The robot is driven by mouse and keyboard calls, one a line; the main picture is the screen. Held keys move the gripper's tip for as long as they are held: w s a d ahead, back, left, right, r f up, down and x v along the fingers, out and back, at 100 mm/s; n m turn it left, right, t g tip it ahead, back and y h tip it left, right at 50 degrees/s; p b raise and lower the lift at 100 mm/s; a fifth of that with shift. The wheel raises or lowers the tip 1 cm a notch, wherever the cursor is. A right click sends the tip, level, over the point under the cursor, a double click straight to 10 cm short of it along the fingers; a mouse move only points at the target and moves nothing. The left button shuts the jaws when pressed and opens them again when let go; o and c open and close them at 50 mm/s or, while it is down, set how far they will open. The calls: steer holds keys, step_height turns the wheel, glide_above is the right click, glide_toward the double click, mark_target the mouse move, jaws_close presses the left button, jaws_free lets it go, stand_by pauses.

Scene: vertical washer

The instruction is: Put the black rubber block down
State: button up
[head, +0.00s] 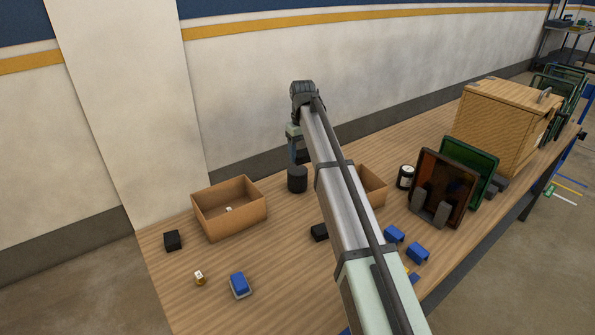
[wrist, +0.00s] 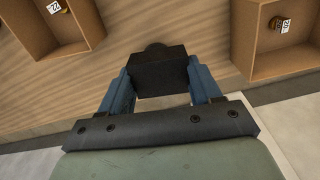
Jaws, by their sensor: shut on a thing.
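My gripper (wrist: 158,88) has its two blue fingers closed on the sides of a black rubber block (wrist: 158,70) in the wrist view. In the head view my gripper (head: 294,150) is over the far part of the table, partly hidden by my arm, with the block (head: 303,157) showing dark at the fingers. A black cylinder (head: 297,180) stands on the table just below it. In the wrist view a dark rounded edge (wrist: 157,46) shows behind the block, probably the cylinder. I cannot tell whether the block touches it.
Open cardboard boxes stand left (head: 230,222) and right (head: 373,190) of the gripper. Other black blocks lie at far left (head: 172,240) and beside my arm (head: 319,232). Blue pieces (head: 240,284), a dark jar (head: 405,177), upright panels (head: 443,185) and a wooden crate (head: 500,125) share the table.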

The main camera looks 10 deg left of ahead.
steer(key=r+n, duration=0.1)
steer(key=r, duration=0.1)
glide_above(298, 169)
steer(key=shift+n, duration=0.4)
steer(key=shift+s+f, duration=0.15)
steer(key=shift+f, duration=4.95)
steer(key=shift+f, duration=0.15)
steer(key=o, duration=1.1)
step_height(298, 169, up, 12)
